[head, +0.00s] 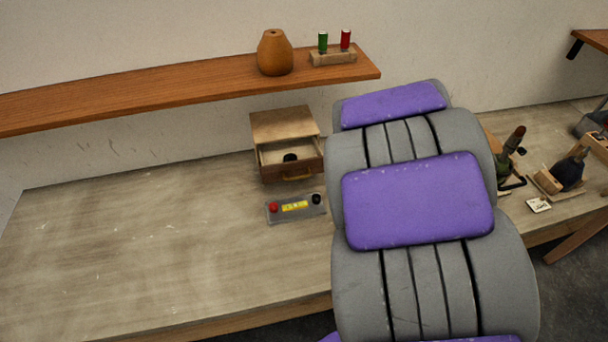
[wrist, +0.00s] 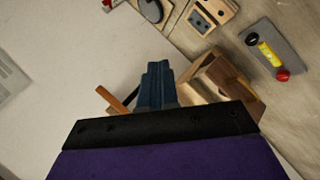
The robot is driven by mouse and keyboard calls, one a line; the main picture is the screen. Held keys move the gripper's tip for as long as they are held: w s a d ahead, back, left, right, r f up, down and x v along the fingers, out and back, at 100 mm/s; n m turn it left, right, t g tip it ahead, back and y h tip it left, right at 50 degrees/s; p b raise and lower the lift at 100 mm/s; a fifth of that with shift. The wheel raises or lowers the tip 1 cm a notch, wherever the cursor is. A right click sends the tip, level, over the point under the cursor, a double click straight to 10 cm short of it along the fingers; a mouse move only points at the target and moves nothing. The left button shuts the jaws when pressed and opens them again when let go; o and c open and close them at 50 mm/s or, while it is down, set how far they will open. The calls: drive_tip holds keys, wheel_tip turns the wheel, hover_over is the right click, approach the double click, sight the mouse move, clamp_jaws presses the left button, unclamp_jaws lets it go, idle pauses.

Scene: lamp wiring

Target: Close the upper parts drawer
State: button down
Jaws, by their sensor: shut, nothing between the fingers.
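A small wooden parts cabinet (head: 282,122) stands on the workbench below the shelf. Its upper drawer (head: 300,172) is pulled out, its inside visible, with a small dark round thing in it. The cabinet also shows in the wrist view (wrist: 200,88), just right of my fingers, partly hidden by my gripper body. My gripper (wrist: 157,66) is shut and empty, its dark blue fingers together. I cannot tell whether they touch the cabinet. In the head view my own purple and grey arm hides the gripper.
A grey box with red and black terminals (head: 296,208) lies in front of the cabinet. The shelf (head: 190,83) above holds an orange vase (head: 275,53) and a wooden block with green and red pieces (head: 333,57). The bench's left side is clear.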

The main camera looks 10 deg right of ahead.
drive_tip(key=a+f+n+g+y+p, duration=0.2)
drive_tip(key=a+f+n+y+p, duration=0.1)
drive_tip(key=a+f+n+y, duration=0.85)
drive_tip(key=w+a+f+m+h, duration=0.1)
drive_tip(key=w+a+f+m, duration=0.1)
drive_tip(key=w+a+f, duration=0.3)
drive_tip(key=shift+w+a+f+m+h+b, duration=0.3)
drive_tip(key=shift+w+f+b, duration=0.2)
drive_tip(key=shift+w, duration=1.35)
